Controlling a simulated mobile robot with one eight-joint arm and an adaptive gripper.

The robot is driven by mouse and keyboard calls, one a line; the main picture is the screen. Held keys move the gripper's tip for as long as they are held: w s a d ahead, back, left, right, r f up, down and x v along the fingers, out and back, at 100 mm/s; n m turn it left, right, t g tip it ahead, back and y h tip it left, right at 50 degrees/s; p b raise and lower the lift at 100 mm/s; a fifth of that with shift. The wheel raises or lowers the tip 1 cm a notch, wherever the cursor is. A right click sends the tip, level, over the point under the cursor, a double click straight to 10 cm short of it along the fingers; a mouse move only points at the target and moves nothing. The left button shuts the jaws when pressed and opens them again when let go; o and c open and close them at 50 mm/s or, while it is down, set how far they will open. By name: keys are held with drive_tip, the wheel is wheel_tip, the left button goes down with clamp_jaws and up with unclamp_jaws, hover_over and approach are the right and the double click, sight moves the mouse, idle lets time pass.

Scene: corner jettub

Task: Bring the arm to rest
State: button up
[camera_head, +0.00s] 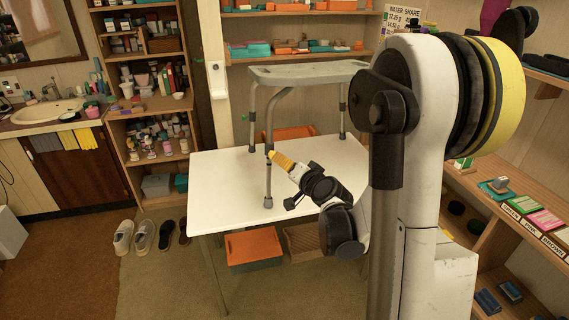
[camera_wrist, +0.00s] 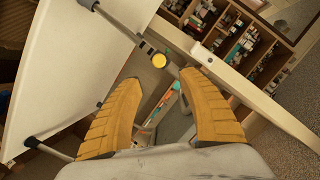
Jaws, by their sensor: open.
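My arm rises at the right of the head view and bends down toward the white table (camera_head: 222,172). My gripper (camera_head: 272,154) points left over the table, close to a leg of the grey shower stool (camera_head: 308,71). In the wrist view my gripper (camera_wrist: 157,95) has its two yellow ribbed fingers spread apart. I see nothing held. Whether a finger touches the leg cannot be told.
Shelves (camera_head: 148,105) with bottles and boxes stand behind at the left, beside a sink (camera_head: 48,111). Shoes (camera_head: 144,236) lie on the floor at left. Shelving (camera_head: 520,222) runs along the right. Floor at front left is clear.

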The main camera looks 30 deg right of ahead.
idle(0.3)
drive_tip(key=s+a+r+n+g+y, duration=0.1)
drive_tip(key=s+a+r+n+g, duration=0.2)
drive_tip(key=a, duration=0.4)
drive_tip(key=s+a+r+n+y, duration=0.1)
drive_tip(key=s+a+n+y, duration=0.2)
drive_tip(key=a, duration=0.4)
drive_tip(key=s+a+n+g+h, duration=0.1)
drive_tip(key=s+a+n+g, duration=0.1)
drive_tip(key=s, duration=0.8)
drive_tip(key=s+a+f+n+g+h, duration=0.1)
drive_tip(key=s+a, duration=0.3)
drive_tip(key=s, duration=0.6)
drive_tip(key=shift+n+g, duration=0.8)
drive_tip(key=shift+n, duration=0.1)
